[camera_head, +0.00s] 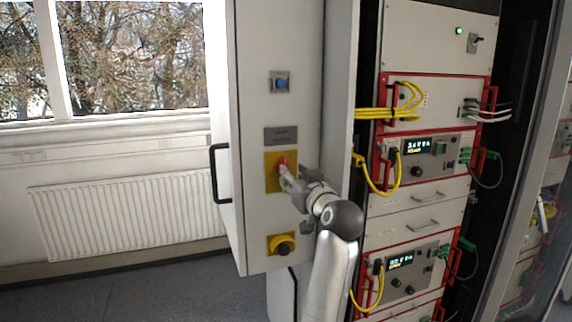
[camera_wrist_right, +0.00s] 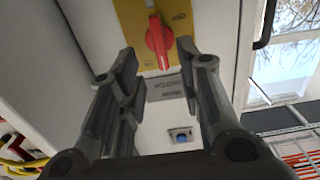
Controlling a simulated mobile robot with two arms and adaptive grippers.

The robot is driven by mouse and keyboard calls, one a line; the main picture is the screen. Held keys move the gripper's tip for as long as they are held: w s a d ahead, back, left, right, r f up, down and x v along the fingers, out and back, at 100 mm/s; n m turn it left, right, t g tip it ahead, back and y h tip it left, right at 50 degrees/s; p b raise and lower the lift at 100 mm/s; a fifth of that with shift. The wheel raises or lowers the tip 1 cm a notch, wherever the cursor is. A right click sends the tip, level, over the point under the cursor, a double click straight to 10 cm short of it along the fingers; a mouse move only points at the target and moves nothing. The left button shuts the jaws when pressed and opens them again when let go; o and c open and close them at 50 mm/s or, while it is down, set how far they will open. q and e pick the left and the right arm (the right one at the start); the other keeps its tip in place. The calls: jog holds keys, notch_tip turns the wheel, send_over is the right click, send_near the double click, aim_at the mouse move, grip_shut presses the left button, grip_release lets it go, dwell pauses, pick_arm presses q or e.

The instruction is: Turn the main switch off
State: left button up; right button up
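The main switch is a red rotary handle (camera_head: 283,163) on a yellow plate (camera_head: 270,181) on the grey cabinet panel. In the right wrist view the red handle (camera_wrist_right: 158,42) stands nearly upright, slightly tilted, on the yellow plate (camera_wrist_right: 129,12). My right gripper (camera_head: 286,172) is at the switch and partly covers it in the head view. In the wrist view its two fingers (camera_wrist_right: 157,54) are apart, with the handle in the gap between them. I see clear space on both sides of the handle. My left gripper is not in view.
A blue button (camera_head: 281,84) is above the switch, and a black knob on a yellow plate (camera_head: 282,244) is below. A black door handle (camera_head: 218,173) sticks out at the left edge. Rack units with yellow cables (camera_head: 385,114) stand close on the right.

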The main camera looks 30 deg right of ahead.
jog(key=shift+p+x, duration=1)
jog(key=shift+x, duration=2.1)
grip_shut()
